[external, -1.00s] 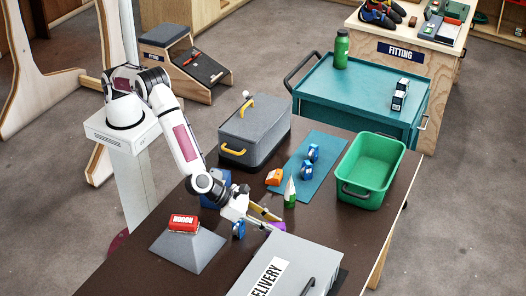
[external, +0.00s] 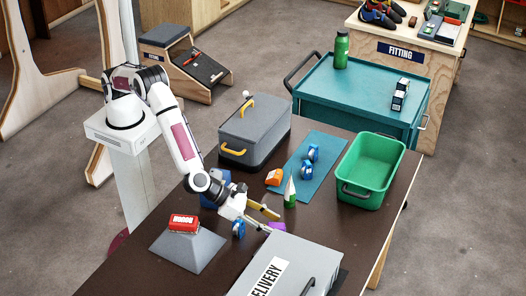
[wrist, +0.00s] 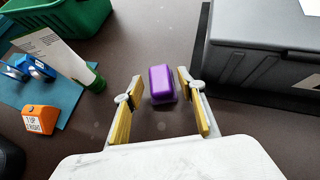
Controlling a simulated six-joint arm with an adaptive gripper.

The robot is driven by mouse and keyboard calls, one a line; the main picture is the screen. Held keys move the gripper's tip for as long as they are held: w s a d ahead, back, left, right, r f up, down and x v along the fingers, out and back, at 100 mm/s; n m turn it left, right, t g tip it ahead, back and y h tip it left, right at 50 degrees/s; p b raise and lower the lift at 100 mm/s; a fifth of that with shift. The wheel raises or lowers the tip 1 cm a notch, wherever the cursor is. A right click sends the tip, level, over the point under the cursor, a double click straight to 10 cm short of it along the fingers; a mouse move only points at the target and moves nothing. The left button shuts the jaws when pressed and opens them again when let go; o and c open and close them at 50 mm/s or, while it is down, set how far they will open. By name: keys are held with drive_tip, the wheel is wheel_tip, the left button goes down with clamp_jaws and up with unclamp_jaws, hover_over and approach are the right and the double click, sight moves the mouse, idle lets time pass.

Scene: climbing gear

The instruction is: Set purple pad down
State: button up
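The purple pad (external: 277,226) rests on the dark table beside the grey delivery box. In the wrist view the purple pad (wrist: 162,84) lies between and slightly beyond the fingertips, with a gap on each side. My gripper (external: 268,222) is open and low over the table, its yellow-padded fingers spread around the near end of the pad. The gripper also shows in the wrist view (wrist: 160,82), holding nothing.
The delivery box (external: 290,262) is close on the pad's near side. A white-and-green cone-shaped tube (external: 290,192) stands behind. An orange block (external: 274,177) and blue items (external: 307,168) are on or by a teal mat (external: 322,150). A green bin (external: 382,152) stands back right.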

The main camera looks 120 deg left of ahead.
drive_tip(key=shift+v, duration=5.65)
drive_tip(key=s+a+r+n+g+y, duration=0.1)
drive_tip(key=s+a+r+n+g, duration=0.1)
drive_tip(key=s+a+r+n, duration=0.8)
drive_tip(key=s+a+r+n+g, duration=0.2)
drive_tip(key=s+a+r+n, duration=0.5)
drive_tip(key=a, duration=0.5)
drive_tip(key=s+r+n+h, duration=0.1)
drive_tip(key=s+n, duration=0.6)
drive_tip(key=s, duration=0.7)
drive_tip(key=s+a+r+n+h, duration=0.1)
drive_tip(key=s+n+h, duration=0.3)
drive_tip(key=s, duration=0.9)
drive_tip(key=shift+s+a+r+n+g, duration=0.15)
drive_tip(key=shift+s+r+n+g, duration=0.3)
drive_tip(key=shift+n, duration=1.35)
drive_tip(key=shift+w, duration=0.1)
